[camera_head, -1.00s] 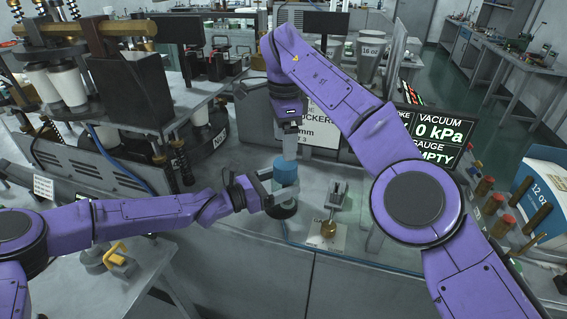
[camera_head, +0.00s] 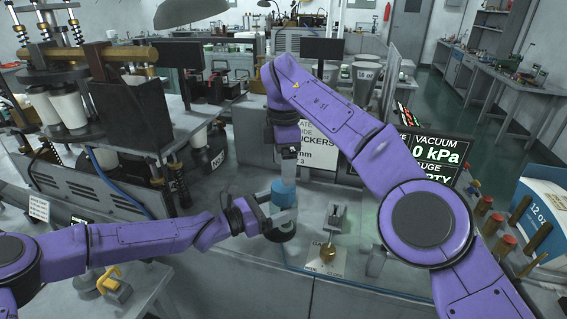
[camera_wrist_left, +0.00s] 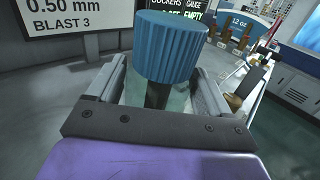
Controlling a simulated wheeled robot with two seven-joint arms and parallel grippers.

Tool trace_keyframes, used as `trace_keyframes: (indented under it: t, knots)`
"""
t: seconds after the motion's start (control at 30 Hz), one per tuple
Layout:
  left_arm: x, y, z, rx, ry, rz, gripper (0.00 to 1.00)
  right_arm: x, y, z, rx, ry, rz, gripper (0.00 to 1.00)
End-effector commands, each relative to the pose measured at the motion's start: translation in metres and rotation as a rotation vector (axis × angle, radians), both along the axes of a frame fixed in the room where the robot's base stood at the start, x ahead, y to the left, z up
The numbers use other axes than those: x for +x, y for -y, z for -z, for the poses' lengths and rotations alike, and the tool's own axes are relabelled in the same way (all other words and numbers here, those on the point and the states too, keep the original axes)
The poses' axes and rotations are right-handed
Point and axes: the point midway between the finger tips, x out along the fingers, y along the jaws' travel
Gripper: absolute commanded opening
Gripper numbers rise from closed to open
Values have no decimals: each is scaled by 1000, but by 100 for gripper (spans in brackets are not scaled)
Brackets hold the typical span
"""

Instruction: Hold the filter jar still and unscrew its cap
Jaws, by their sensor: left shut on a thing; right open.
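The filter jar stands upright on the bench, with its ribbed blue cap (camera_head: 283,193) on top. The cap also shows large in the left wrist view (camera_wrist_left: 171,48). My left gripper (camera_head: 278,218) is shut on the jar's body, just below the cap, with one finger on each side. The fingers hide much of the body; its dark base (camera_head: 279,236) shows below them. My right gripper (camera_head: 288,172) is open and points down from above, right over the cap. Whether its fingertips touch the cap I cannot tell.
A vacuum gauge display (camera_head: 436,152) and red-topped pegs (camera_head: 496,220) are farther right. A machine with white cups (camera_head: 68,108) fills the left. The bench front edge is close below the jar.

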Motion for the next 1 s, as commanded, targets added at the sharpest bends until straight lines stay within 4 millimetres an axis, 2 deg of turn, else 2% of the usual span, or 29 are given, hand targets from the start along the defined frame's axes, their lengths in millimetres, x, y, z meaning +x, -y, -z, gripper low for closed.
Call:
trace_keyframes:
  t: [0.03, 0.2, 0.37, 0.47, 0.57, 0.83, 1.0]
  knots:
    - [-2, 0, 9, 10, -14, 1, 0, 0, 0, 1, 1, 0, 140, 83]
    - [-2, 0, 9, 10, -14, 1, 0, 0, -1, 2, 6, 0, 597, 83]
    - [-2, 0, 9, 10, -14, 2, 0, 0, -1, 2, 8, 1, 839, 83]
    - [-2, 0, 10, 9, -15, 2, 0, 1, -1, 4, 8, 0, 893, 83]
    - [-3, 0, 10, 9, -15, 2, 0, 1, 0, 15, 3, -2, 901, 83]
    - [-3, 0, 10, 10, -15, 2, 0, 0, -1, 62, 6, -2, 899, 83]
    - [-3, 0, 10, 10, -15, 2, 0, 1, -1, 79, 8, 0, 898, 83]
